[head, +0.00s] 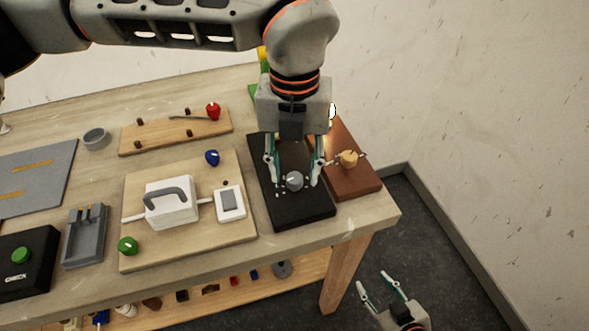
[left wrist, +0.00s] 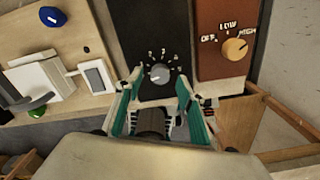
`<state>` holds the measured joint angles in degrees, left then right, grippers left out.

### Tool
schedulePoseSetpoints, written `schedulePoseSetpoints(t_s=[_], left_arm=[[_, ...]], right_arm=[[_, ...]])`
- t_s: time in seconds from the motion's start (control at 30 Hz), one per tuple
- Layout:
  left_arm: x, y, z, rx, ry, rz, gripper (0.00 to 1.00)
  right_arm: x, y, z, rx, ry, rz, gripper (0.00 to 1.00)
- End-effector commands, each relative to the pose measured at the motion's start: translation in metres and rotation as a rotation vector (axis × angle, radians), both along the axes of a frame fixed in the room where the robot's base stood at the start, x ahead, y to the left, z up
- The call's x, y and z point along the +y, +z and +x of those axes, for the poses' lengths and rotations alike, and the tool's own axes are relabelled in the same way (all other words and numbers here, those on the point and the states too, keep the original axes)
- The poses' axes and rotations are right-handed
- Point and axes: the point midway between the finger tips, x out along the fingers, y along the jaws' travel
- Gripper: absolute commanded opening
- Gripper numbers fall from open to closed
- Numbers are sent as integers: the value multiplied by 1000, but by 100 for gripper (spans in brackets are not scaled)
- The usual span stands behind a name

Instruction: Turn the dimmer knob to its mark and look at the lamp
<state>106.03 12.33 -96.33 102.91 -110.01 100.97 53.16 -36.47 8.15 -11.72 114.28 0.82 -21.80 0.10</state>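A grey knob (head: 294,181) sits on a black panel (head: 288,215) with a ring of white marks. It also shows in the left wrist view (left wrist: 160,73), with numbers around it. My left gripper (head: 295,180) points down over this knob, fingers open on either side and apart from it. An orange knob (head: 348,158) is on the brown panel (head: 362,185) to the right; the left wrist view shows words such as LOW around it (left wrist: 234,48). My right gripper (head: 382,282) is open and empty, low beyond the table's right edge. I cannot clearly make out the lamp; my left arm hides the area behind.
Left of the black panel, a wooden board (head: 190,250) bears a white box with a handle (head: 172,205) and a white switch (head: 230,204). A green button box (head: 22,258) and grey holder (head: 85,240) stand further left. The table's right edge is close to the brown panel.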

Motion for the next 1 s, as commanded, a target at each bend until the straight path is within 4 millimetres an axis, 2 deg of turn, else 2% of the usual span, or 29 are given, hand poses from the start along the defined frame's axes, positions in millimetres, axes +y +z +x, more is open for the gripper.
schedulePoseSetpoints(t_s=[0.3, 0.5, 0.7, 1.0], left_arm=[[0, 65, 1, -6, 3, -2, 38], [0, 95, 1, -4, 2, -1, 38], [0, 107, 0, -2, 2, -1, 38], [0, 108, 0, -2, 1, -1, 38]], right_arm=[[1, 0, -1, 1, -1, 1, 40], [1, 0, -1, 2, -1, 1, 40], [1, 0, -1, 3, -1, 1, 40], [1, 0, -1, 3, -1, 2, 40]])
